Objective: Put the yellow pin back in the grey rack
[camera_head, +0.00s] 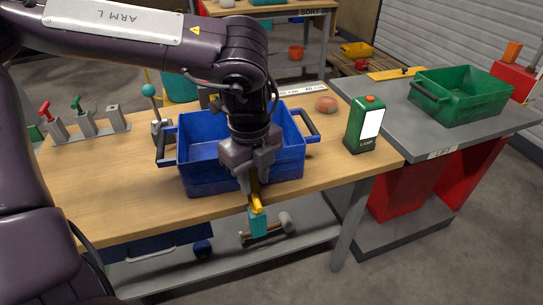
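The grey rack (92,133) stands at the left of the wooden table. It has three grey blocks: one carries a red pin (45,110), one a green pin (77,104), and the right block (113,114) has no coloured pin. My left gripper (255,182) points down at the front wall of the blue crate. Its fingers appear closed around the yellow pin (257,202), whose lower part shows beneath them. The fingers hide the pin's upper part. My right gripper is not in view.
The blue crate (202,150) stands behind and around the gripper. A ball-topped lever (151,98) stands between rack and crate. A green can (365,125) and reddish lump (326,104) are to the right. The front left tabletop is clear.

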